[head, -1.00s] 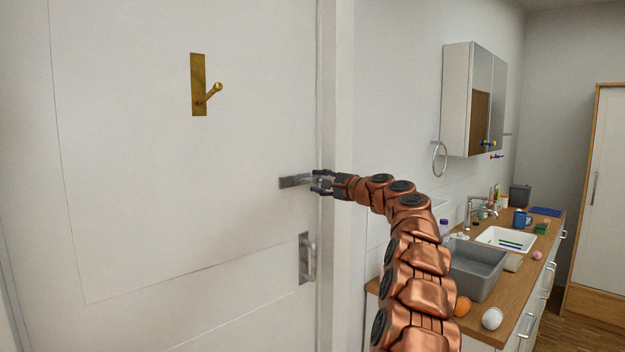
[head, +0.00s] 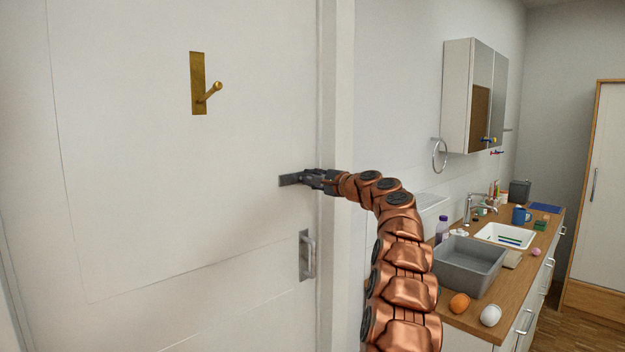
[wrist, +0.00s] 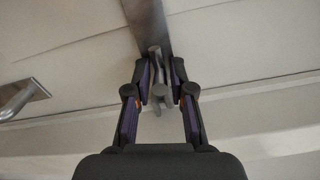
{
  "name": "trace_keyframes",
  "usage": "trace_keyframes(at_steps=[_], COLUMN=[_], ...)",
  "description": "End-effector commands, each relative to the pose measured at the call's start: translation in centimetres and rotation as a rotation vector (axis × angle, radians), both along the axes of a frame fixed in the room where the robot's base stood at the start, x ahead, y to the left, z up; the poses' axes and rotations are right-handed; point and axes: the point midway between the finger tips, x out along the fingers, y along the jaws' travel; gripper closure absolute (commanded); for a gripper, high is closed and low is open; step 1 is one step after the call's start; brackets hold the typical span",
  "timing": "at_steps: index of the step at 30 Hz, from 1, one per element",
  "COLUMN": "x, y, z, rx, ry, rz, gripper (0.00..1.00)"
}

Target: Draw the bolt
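The bolt is a grey metal bar on a flat plate (head: 289,180), fixed to the white door (head: 190,215) near its right edge. In the wrist view the bolt's plate (wrist: 148,20) runs up from the fingers, with a small rounded knob (wrist: 158,92) standing out towards me. My gripper (head: 308,178) is at the bolt from the right. The fingers hide part of the bolt in the head view.
A door pull handle (head: 307,255) is below the bolt; it also shows in the wrist view (wrist: 18,100). A brass hook (head: 199,84) is higher on the door. The door frame (head: 336,100) is beside the bolt. A counter (head: 480,318) with a grey basin (head: 468,266) stands at right.

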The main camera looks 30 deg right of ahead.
Motion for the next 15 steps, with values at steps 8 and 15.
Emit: trace_keyframes(at_steps=[8, 15], x=[0.00, 0.00], y=[0.01, 0.01], z=[0.00, 0.01], rx=[0.000, 0.001], ry=[0.000, 0.000], rz=[0.000, 0.000], gripper=[1.00, 1.00])
